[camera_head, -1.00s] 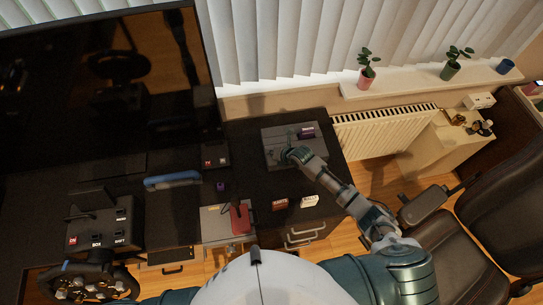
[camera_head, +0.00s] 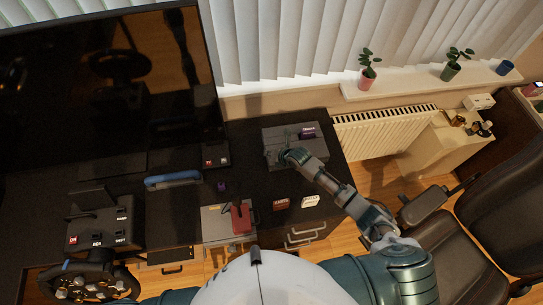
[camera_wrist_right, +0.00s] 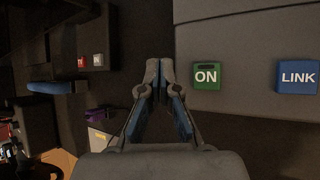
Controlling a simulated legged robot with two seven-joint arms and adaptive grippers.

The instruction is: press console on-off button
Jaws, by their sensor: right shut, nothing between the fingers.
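The grey console (camera_head: 310,147) sits on the dark desk at the centre right in the head view. In the right wrist view its front face (camera_wrist_right: 245,30) fills the upper right, with a green ON button (camera_wrist_right: 206,76) and a blue LINK button (camera_wrist_right: 298,77). My right gripper (camera_head: 283,157) is at the console's near left side and hides part of it. In the right wrist view my right gripper (camera_wrist_right: 159,66) is shut and empty, its fingertips just left of the ON button. Contact with the console cannot be told. My left gripper is out of view.
Red and white blocks (camera_head: 281,203) (camera_head: 310,201) lie on the desk in front of the console. A red object (camera_head: 241,218), a blue-handled item (camera_head: 173,180) and a wheel unit (camera_head: 85,280) are left. A large monitor (camera_head: 100,80) stands behind.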

